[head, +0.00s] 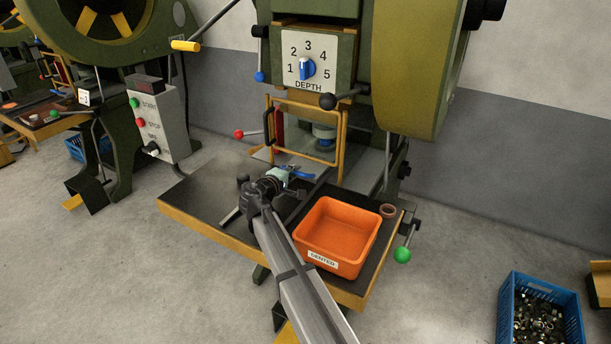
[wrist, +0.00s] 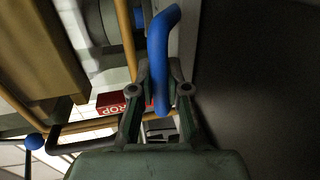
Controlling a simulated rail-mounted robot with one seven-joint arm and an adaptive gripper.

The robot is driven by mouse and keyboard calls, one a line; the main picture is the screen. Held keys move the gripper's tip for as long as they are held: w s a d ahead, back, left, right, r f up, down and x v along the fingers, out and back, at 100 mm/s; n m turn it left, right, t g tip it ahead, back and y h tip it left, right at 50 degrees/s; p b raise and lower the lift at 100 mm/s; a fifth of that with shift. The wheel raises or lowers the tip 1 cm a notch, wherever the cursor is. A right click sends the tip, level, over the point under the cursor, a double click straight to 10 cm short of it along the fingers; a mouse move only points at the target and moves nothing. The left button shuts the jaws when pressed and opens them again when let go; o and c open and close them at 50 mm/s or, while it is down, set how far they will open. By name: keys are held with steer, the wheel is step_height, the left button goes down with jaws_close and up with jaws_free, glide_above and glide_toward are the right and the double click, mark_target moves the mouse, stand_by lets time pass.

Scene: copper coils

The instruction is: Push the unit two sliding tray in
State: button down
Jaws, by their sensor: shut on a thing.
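The press in front of me has a light grey sliding tray (head: 372,166) behind its yellow-framed guard (head: 341,140); most of the tray is hidden. A blue handle (head: 301,174) sticks out toward the worktable, low in front of the guard. My gripper (head: 282,176) is at this handle, reaching across the table from the front. In the wrist view the blue bent handle (wrist: 158,45) lies between my two fingers, and my gripper (wrist: 160,92) is shut on it. A grey plate edge (wrist: 185,45) shows beside the handle. I cannot read a unit number on this press.
An orange bin (head: 337,236) stands on the dark worktable (head: 205,190), right of my arm, with a copper coil (head: 388,211) beside it. A red-knobbed lever (head: 239,134) is left of the guard. A green-knobbed lever (head: 402,254) hangs at the table's right edge.

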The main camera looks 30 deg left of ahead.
steer(key=shift+w+a+r, duration=0.1)
steer(key=shift+w, duration=0.15)
steer(key=c, duration=1.1)
jaws_free()
steer(key=shift+w, duration=0.15)
steer(key=shift+c, duration=0.2)
steer(key=shift+s, duration=0.25)
steer(key=v, duration=1.1)
steer(key=shift+s, duration=0.35)
steer(key=shift+d, duration=0.2)
